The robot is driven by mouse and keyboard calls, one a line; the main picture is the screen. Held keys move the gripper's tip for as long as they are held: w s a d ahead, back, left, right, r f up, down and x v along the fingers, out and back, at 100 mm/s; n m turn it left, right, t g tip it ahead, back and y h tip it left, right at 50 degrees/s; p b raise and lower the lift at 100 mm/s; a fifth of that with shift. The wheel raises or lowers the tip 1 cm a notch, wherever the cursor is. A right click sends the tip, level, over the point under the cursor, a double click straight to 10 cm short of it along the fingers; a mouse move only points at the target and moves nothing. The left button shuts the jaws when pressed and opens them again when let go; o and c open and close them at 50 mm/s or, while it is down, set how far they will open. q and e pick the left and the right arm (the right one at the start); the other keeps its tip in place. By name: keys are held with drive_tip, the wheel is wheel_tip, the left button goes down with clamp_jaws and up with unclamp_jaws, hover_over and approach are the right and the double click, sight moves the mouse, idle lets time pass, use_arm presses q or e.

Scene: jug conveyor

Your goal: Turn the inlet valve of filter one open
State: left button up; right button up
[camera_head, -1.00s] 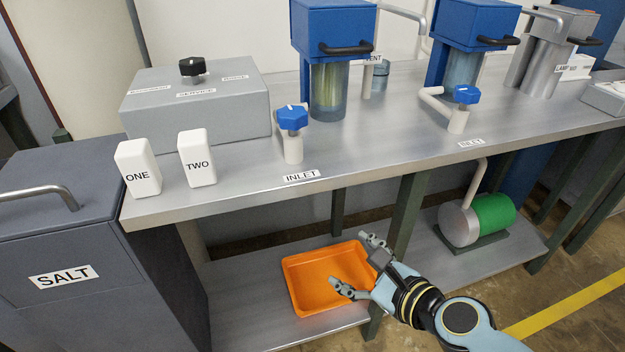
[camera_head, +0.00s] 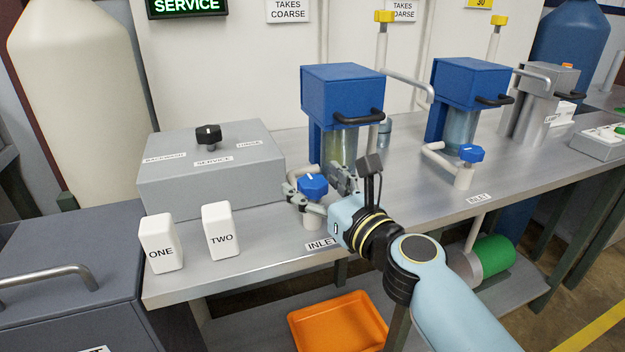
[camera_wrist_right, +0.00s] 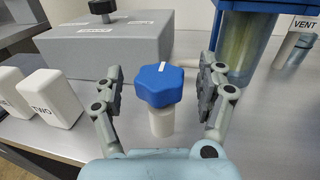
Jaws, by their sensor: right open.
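The near inlet valve has a blue lobed knob (camera_head: 313,186) with a white mark, on a pale stem, behind an INLET label (camera_head: 321,245) on the steel bench. My right gripper (camera_head: 322,185) is open, with its fingers on either side of the knob. In the right wrist view the knob (camera_wrist_right: 159,84) sits between the open fingers (camera_wrist_right: 162,88), with gaps on both sides. The blue-topped filter housing (camera_head: 343,88) with a clear bowl stands behind it. A second blue inlet knob (camera_head: 471,153) is farther right. My left gripper is not in view.
White blocks marked ONE (camera_head: 161,243) and TWO (camera_head: 220,230) stand at the front left. A grey box (camera_head: 212,176) with a black selector knob is left of the valve. An orange tray (camera_head: 338,322) lies on the lower shelf.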

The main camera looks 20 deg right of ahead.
drive_tip(key=shift+w+a, duration=0.1)
drive_tip(key=shift+w, duration=0.4)
drive_tip(key=shift+c, duration=0.3)
drive_tip(key=shift+c, duration=1.2)
drive_tip(key=c, duration=0.9)
